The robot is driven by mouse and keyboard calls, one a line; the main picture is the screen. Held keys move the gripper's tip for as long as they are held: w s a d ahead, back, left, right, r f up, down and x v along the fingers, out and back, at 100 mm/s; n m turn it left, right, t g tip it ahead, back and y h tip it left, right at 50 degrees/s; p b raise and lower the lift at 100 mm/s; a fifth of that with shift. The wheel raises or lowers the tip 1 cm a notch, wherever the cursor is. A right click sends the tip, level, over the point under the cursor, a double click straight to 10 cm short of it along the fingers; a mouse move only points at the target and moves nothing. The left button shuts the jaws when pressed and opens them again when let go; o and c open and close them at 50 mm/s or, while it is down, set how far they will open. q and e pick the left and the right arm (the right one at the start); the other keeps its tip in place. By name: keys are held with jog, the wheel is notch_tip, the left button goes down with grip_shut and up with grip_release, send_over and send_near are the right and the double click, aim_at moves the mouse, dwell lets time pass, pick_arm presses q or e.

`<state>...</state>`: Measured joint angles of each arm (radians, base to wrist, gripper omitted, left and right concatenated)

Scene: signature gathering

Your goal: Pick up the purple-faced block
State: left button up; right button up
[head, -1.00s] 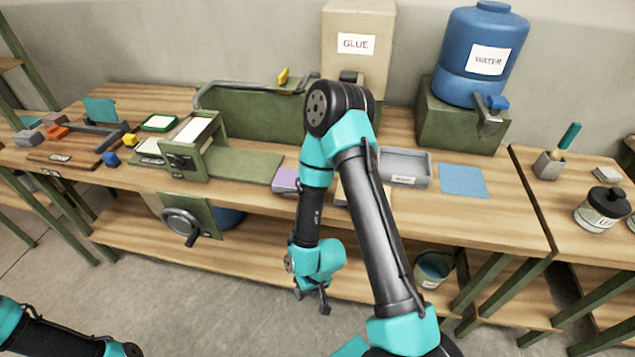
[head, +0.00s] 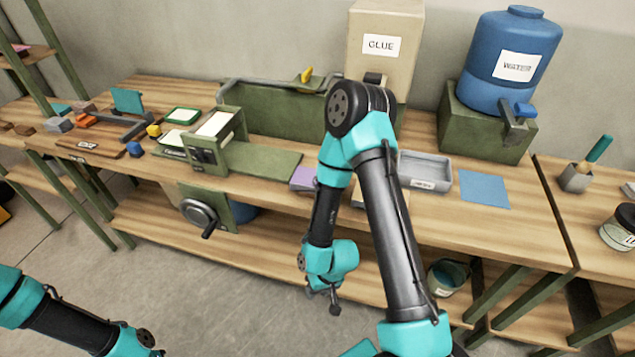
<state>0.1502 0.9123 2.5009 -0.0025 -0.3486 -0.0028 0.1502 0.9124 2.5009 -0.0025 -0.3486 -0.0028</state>
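A block with a purple face (head: 303,178) lies on the bench at the right end of the green press's bed, partly hidden behind my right arm. My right gripper (head: 332,300) hangs in front of the bench, below its top and apart from the block. It is small and dark, and I cannot tell whether its fingers are open. My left arm comes in at the lower left, and its gripper is not clearly visible. A small pinkish thing (head: 20,48) sits on a rack shelf at the upper left, too small to make out.
The green press (head: 262,112) stands mid-bench, with a glue container (head: 381,70) and blue water barrel (head: 515,55) behind. A grey tray (head: 425,172) and blue sheet (head: 484,189) lie to the right. Small blocks and tools crowd the left. A bucket (head: 447,276) stands below.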

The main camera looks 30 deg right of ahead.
pick_arm(q)
jog(key=o, duration=1.4)
